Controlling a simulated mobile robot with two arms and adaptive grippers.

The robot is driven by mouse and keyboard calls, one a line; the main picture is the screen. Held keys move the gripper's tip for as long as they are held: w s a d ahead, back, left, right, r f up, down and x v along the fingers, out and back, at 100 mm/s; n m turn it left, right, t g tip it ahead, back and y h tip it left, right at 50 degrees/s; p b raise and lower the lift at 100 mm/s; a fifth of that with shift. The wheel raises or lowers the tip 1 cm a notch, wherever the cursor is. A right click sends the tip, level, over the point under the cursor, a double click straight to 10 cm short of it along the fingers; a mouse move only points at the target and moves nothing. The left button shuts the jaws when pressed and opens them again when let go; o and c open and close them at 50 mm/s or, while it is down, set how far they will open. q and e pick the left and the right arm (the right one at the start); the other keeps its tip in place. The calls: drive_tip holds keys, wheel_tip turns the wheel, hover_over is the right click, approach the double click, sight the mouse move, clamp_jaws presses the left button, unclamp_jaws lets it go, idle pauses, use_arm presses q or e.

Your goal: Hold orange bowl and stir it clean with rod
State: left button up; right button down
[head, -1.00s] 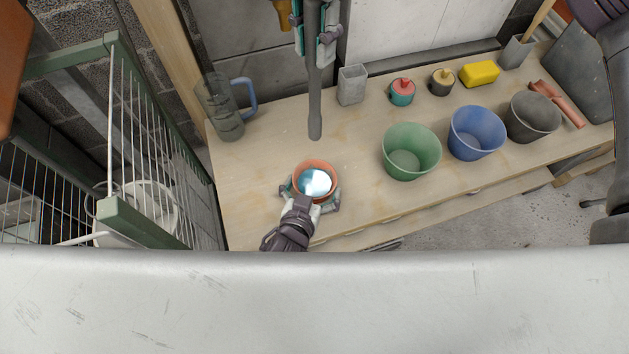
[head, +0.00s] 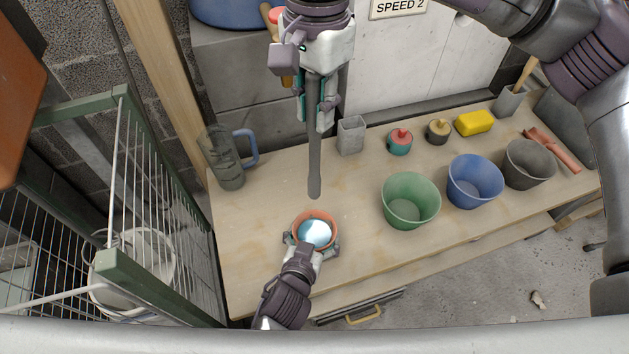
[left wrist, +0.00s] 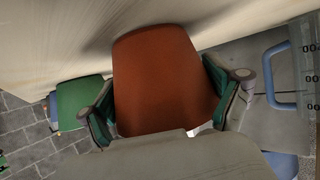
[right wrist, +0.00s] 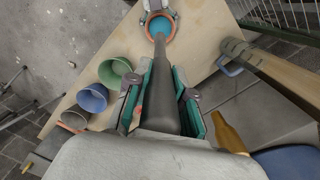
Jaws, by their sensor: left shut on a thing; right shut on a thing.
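The orange bowl (head: 316,217) is near the front left of the wooden table, with shiny light-blue contents inside. My left gripper (head: 314,240) is shut on it from the front; in the left wrist view the bowl (left wrist: 165,80) fills the space between the fingers. The right wrist view shows the rod (right wrist: 160,95) between the fingers.
A green bucket (head: 411,206), a blue bucket (head: 474,187) and a dark grey bucket (head: 530,165) stand to the right. A clear jug (head: 223,165) is at the back left, a grey square cup (head: 351,135) behind. A wire rack (head: 150,190) borders the left. Table between bowl and green bucket is clear.

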wheel_tip(320, 180, down, 19)
drive_tip(key=w+g, duration=0.1)
drive_tip(key=shift+w+d, duration=0.2)
drive_tip(key=shift+w, duration=0.2)
idle(0.5)
drive_tip(key=shift+a, duration=0.1)
idle(0.3)
